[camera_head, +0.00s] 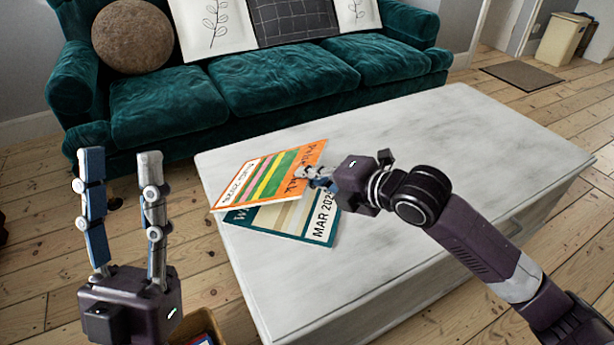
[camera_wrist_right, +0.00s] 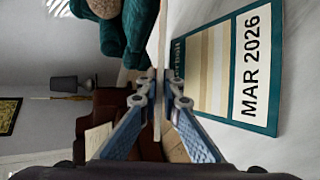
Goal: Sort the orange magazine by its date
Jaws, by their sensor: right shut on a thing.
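The orange magazine (camera_head: 268,176) has coloured stripes and a white date strip at its left, too small to read surely. My right gripper (camera_head: 316,178) is shut on its right edge and holds it tilted above the table. In the right wrist view the magazine shows edge-on as a thin upright sheet (camera_wrist_right: 158,75) between the fingertips (camera_wrist_right: 160,92). A teal magazine (camera_head: 290,228) lies flat on the table, partly under the orange one. In the wrist view its label (camera_wrist_right: 251,65) reads MAR 2026. My left gripper (camera_head: 121,160) is open and empty, left of the table.
The white table (camera_head: 420,150) is otherwise clear. A brown box (camera_head: 207,322) with something in it shows at the bottom edge, partly cut off, beside my left gripper. A green sofa (camera_head: 270,80) with cushions stands behind the table. Bare floorboards lie on both sides.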

